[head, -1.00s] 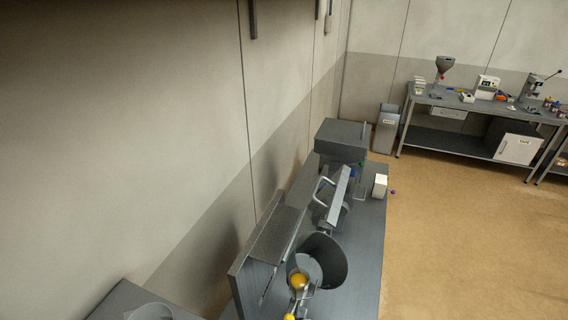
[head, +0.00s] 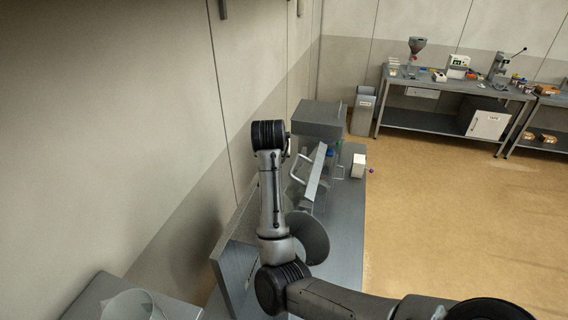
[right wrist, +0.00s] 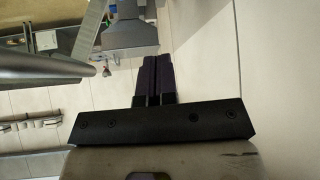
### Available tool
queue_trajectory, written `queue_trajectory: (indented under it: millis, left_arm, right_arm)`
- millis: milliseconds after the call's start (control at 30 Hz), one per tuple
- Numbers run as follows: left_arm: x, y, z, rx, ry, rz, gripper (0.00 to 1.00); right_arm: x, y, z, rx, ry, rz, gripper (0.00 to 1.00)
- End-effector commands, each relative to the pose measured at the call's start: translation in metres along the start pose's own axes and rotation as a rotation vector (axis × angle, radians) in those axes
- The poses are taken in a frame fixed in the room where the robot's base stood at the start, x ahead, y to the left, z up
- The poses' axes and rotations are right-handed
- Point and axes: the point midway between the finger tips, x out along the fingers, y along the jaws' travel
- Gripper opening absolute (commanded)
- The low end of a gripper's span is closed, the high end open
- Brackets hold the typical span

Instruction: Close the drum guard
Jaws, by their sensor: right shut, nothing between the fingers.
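The drum (head: 314,240) is a grey open-topped vessel on the bench in the head view, partly hidden behind my right arm. Behind it, a tilted grey panel with a looped handle, which looks like the drum guard (head: 318,175), stands raised. My right arm reaches in from the lower right, its wrist left of the guard; the fingers cannot be made out there. In the right wrist view my right gripper (right wrist: 157,78) has its dark fingers together and empty. A rounded grey bar (right wrist: 45,67) lies left of the fingers, apart from them; I cannot tell which part it is. My left gripper is not in view.
A grey box-shaped unit (head: 318,118) and a small white box (head: 358,165) stand at the bench's far end. The wall runs close along the left. A clear container (head: 132,305) sits at lower left. Open floor lies right of the bench.

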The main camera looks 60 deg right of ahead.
Motion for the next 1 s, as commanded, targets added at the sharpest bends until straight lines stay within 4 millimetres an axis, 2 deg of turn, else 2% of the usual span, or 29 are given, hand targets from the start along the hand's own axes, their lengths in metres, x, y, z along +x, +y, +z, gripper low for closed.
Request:
queue_trajectory:
  millis: [33,167,367,467,600,800,1000]
  left_arm:
    - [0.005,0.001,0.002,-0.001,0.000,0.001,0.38]
    - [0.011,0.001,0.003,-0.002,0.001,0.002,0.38]
    - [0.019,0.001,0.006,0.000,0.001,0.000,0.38]
    - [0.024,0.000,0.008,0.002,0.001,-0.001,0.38]
    - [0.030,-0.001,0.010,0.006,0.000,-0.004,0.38]
    - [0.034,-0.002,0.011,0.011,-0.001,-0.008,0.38]
    - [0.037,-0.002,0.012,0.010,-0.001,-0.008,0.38]
  right_arm:
    - [0.010,0.007,-0.007,0.063,-0.074,0.043,0.00]
    - [0.025,0.020,-0.013,0.172,-0.253,0.154,0.00]
    - [0.023,0.015,-0.017,0.243,-0.510,0.271,0.00]
    - [0.011,0.001,-0.021,0.234,-0.628,0.315,0.00]
    - [-0.018,-0.020,-0.031,0.182,-0.737,0.361,0.00]
    - [-0.055,-0.041,-0.043,0.098,-0.788,0.440,0.00]
    - [-0.066,-0.046,-0.044,0.066,-0.789,0.487,0.00]
